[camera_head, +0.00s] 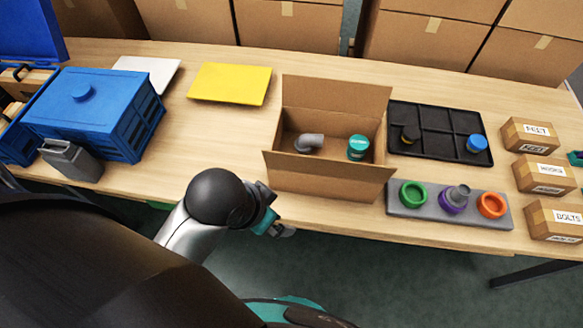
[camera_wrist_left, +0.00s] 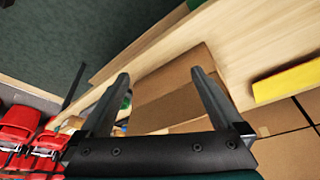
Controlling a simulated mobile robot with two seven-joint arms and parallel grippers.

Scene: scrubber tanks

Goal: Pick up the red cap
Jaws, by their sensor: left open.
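I see no cap that is clearly red. An orange ring-shaped piece (camera_head: 491,205) sits at the right end of a grey holder (camera_head: 470,220), beside a purple piece (camera_head: 454,199) and a green one (camera_head: 413,194). A teal cap (camera_head: 358,147) lies in the open cardboard box (camera_head: 325,183), and a blue cap (camera_head: 477,144) is in the black tray (camera_head: 437,157). My left gripper (camera_head: 275,225) is in front of the table's near edge, left of the box's front. In the left wrist view, the gripper (camera_wrist_left: 162,75) is open and empty, with the box (camera_wrist_left: 175,100) beyond it. My right gripper is not in view.
A grey pipe elbow (camera_head: 309,142) lies in the box. A blue crate (camera_head: 95,115) and grey container (camera_head: 72,160) stand left; a yellow sheet (camera_head: 230,84) lies behind. Labelled cartons (camera_head: 540,175) line the right. Bare tabletop lies between crate and box.

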